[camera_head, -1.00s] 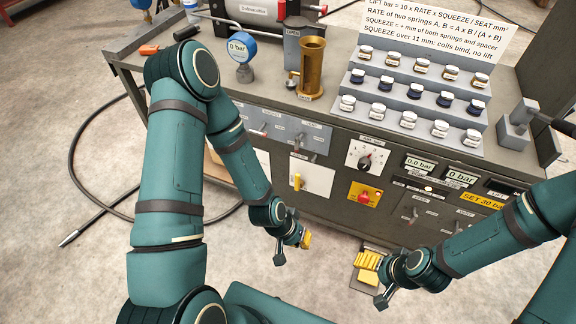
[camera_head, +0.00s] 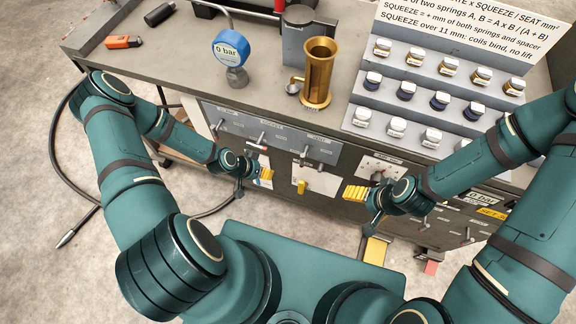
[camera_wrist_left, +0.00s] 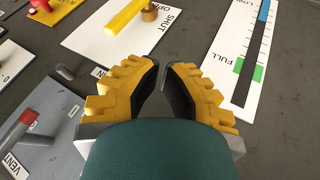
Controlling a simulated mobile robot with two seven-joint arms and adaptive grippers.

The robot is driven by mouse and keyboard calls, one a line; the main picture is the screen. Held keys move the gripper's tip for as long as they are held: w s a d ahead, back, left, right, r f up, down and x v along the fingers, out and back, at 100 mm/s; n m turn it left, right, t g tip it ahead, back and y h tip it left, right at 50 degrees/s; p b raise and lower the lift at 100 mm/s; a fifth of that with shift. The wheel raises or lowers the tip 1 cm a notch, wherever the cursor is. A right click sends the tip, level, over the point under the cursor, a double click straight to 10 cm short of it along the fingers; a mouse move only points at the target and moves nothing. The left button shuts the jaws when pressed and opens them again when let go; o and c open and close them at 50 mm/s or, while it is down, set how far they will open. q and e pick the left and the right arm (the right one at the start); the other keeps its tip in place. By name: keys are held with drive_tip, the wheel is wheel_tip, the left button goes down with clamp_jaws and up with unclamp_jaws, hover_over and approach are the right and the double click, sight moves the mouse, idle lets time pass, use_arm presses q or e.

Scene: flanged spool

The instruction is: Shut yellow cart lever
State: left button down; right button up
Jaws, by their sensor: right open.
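The yellow lever (camera_head: 301,187) sits on a white plate on the cart's front panel. In the left wrist view the lever (camera_wrist_left: 125,17) shows at the top, on a brass pivot, its bar slanting down-left; SHUT is printed on its plate (camera_wrist_left: 110,45). My left gripper (camera_head: 266,174) is left of the lever in the head view, apart from it. In the wrist view its yellow fingers (camera_wrist_left: 160,66) nearly meet, with a narrow empty gap, and hold nothing. My right gripper (camera_head: 355,192) is open and empty, right of the lever and in front of the panel.
A grey panel with small levers (camera_head: 262,138) is above the yellow lever. A white scale card (camera_wrist_left: 248,60) is beside my left fingers. On the cart top (camera_head: 180,62) stand a blue gauge (camera_head: 231,48), a brass cylinder (camera_head: 319,73) and racked jars. A yellow block (camera_head: 375,251) is low on the right.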

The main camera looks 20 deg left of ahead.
sight(303, 184)
use_arm(q)
drive_tip(key=w+d+f+b, duration=0.1)
drive_tip(key=w+d+f, duration=0.2)
drive_tip(key=d+f, duration=0.5)
drive_tip(key=shift+w+d, duration=0.2)
drive_tip(key=shift+d, duration=0.15)
use_arm(e)
drive_tip(key=shift+s+f, duration=0.2)
drive_tip(key=shift+f, duration=0.35)
drive_tip(key=shift+d, duration=0.1)
